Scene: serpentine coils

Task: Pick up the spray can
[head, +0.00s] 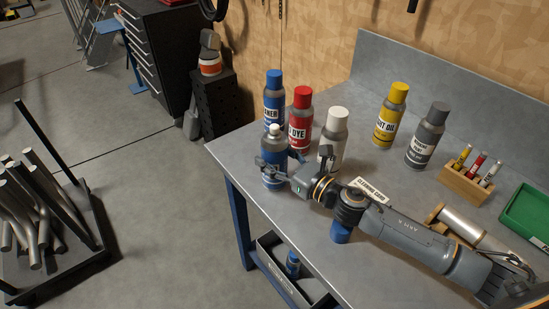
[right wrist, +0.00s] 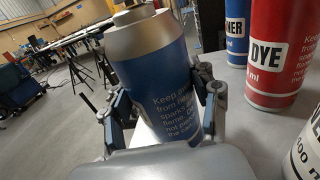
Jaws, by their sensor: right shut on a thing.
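The spray can (head: 274,178) is blue with a silver shoulder and a pale nozzle on top. My right gripper (head: 284,170) is shut on its body, near the left edge of the grey workbench (head: 300,228). My left gripper is not in view.
Close behind stand a blue capped can (head: 273,95), a red dye can (head: 300,120) and a white-capped can (head: 335,130). Farther right are a yellow can (head: 390,115), a grey can (head: 427,137), a wooden rack (head: 465,188) and a green tray (head: 525,215).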

